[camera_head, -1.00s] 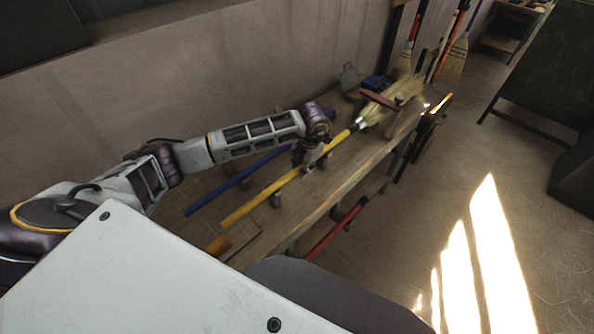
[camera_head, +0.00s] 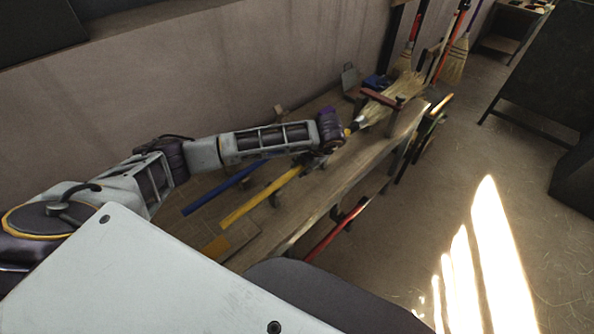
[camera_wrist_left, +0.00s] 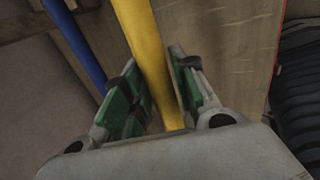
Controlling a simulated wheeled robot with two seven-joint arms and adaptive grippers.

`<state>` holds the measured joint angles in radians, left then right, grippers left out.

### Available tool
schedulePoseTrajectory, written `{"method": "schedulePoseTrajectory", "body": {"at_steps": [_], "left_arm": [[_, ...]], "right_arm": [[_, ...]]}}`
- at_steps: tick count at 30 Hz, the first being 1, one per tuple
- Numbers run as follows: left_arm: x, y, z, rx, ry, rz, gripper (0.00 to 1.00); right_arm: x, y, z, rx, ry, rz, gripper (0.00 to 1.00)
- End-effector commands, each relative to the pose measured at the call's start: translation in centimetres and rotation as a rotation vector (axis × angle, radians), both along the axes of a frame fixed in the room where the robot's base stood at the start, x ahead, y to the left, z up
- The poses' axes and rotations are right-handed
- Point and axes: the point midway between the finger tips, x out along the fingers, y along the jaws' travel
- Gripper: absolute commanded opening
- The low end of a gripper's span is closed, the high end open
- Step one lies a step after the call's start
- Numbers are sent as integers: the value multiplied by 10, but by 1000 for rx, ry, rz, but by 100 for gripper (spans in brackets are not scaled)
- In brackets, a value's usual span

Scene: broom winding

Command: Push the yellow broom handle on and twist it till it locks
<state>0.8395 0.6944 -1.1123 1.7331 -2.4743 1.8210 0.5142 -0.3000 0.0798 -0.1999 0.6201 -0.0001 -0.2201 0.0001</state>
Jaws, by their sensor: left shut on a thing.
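The yellow broom handle (camera_head: 258,199) lies slanted along the bench, its near end at the lower left. My left gripper (camera_head: 316,160) is shut on it, near the end towards the broom head. In the left wrist view the yellow handle (camera_wrist_left: 147,45) runs between the two green-padded fingers (camera_wrist_left: 160,92). The straw broom head (camera_head: 376,110) lies at the far end of the bench, under a reddish clamp bar (camera_head: 380,98). My left arm and gripper cover the handle's upper part, so I cannot tell how it meets the head. My right gripper is out of view.
A blue handle (camera_head: 222,188) lies beside the yellow one, on the wall side. The wooden bench (camera_head: 300,214) runs along the wall; a red handle (camera_head: 335,232) is below its front edge. Several brooms (camera_head: 455,60) stand at the back.

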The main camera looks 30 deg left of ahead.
Motion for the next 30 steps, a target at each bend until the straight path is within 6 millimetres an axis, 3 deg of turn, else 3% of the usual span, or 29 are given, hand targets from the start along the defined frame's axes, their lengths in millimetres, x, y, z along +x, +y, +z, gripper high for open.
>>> {"method": "schedulePoseTrajectory", "body": {"at_steps": [30], "left_arm": [[4,-2,2,110,-52,-4,0]], "right_arm": [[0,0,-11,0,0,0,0]]}}
